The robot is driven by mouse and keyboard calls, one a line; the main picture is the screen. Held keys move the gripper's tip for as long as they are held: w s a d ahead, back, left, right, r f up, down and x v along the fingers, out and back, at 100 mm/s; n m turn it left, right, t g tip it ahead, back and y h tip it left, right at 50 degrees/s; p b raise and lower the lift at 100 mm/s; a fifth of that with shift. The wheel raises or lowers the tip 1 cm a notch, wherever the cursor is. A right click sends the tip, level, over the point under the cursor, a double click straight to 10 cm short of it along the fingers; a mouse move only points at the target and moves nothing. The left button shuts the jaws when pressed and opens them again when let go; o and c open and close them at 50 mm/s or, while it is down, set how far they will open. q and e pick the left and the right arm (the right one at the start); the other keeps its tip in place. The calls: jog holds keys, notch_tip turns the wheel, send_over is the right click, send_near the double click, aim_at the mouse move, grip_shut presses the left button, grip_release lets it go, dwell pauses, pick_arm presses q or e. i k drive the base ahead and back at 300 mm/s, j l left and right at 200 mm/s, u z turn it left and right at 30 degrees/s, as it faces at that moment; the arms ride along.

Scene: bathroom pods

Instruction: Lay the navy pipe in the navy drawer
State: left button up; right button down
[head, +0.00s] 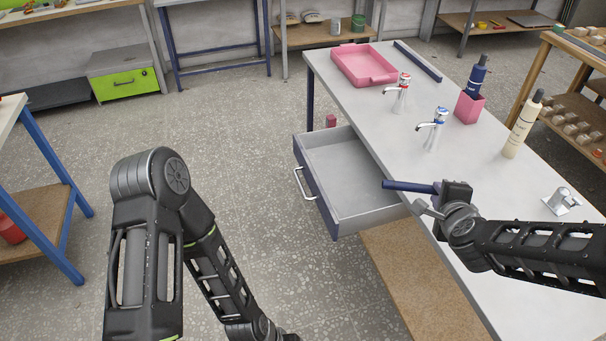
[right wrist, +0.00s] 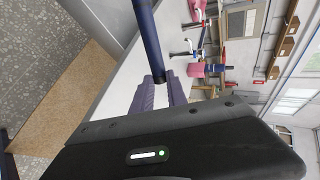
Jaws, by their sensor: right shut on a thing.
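The navy pipe (head: 408,187) is held by my right gripper (head: 437,190), which is shut on its right end. The pipe points left, and its free end appears over the right side of the drawer. In the right wrist view the pipe (right wrist: 148,42) runs up from between the purple-grey fingers (right wrist: 158,95). The navy drawer (head: 316,188) is pulled out from the table, with a navy front, a light handle and an empty grey inside. My left arm hangs at the lower left; its gripper is out of view.
The grey table (head: 470,225) carries two taps (head: 398,92) (head: 432,128), a pink tray (head: 364,66), a navy bar (head: 418,61), a pink cup (head: 468,107) with a navy bottle, a cream bottle (head: 522,125) and a metal fitting (head: 562,201). A wooden shelf (head: 410,270) lies below.

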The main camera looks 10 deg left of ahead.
aim_at(354, 169)
jog(key=j+u, duration=0.1)
jog(key=u, duration=0.25)
jog(key=i+j, duration=0.85)
jog(key=j, duration=0.3)
